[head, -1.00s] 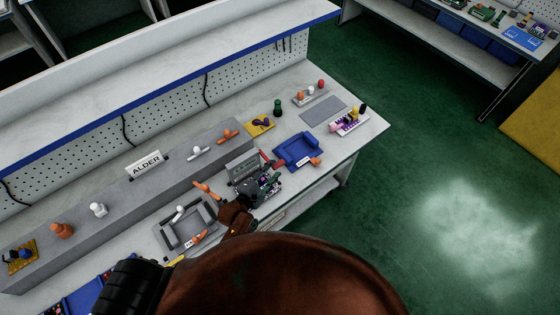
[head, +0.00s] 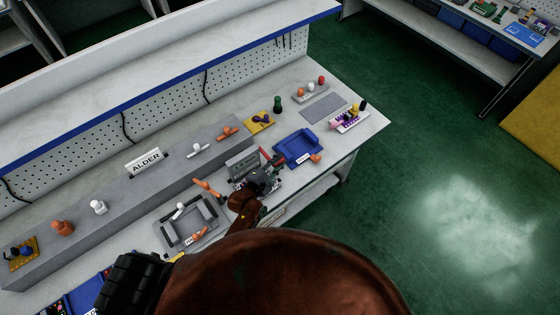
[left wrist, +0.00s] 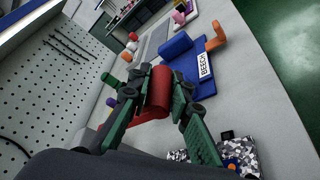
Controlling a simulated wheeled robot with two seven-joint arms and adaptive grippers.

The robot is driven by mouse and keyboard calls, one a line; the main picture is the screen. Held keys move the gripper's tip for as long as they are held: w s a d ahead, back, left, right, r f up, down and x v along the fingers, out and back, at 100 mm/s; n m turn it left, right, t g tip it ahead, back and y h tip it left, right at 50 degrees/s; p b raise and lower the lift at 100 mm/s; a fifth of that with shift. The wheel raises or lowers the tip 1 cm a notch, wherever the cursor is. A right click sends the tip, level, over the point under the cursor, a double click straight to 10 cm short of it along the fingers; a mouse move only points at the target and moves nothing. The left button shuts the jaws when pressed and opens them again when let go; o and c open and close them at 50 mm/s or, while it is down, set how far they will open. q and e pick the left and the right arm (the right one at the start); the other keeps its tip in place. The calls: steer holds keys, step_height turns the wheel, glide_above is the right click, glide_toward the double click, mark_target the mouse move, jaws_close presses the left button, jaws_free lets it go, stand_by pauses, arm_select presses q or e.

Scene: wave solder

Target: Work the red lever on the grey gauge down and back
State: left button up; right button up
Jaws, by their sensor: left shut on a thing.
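The grey gauge (head: 243,165) stands on the bench in the head view, partly hidden by my left gripper. Its red lever (head: 265,155) sticks up at its right side. In the left wrist view the red lever (left wrist: 158,88) is a thick red bar between the green-padded fingers of my left gripper (left wrist: 157,100), which are shut on it. In the head view my left gripper (head: 264,178) is in front of the gauge, and its fingertips are hard to make out. My right gripper is not in view.
A blue tray (head: 317,143) labelled BEECH in the left wrist view (left wrist: 205,80) lies just right of the lever, with an orange piece (head: 316,158) by its corner. A grey tray (head: 163,236) lies left of my gripper. A patterned board (left wrist: 245,148) is close below the fingers.

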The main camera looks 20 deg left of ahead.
arm_select(q)
jaws_close()
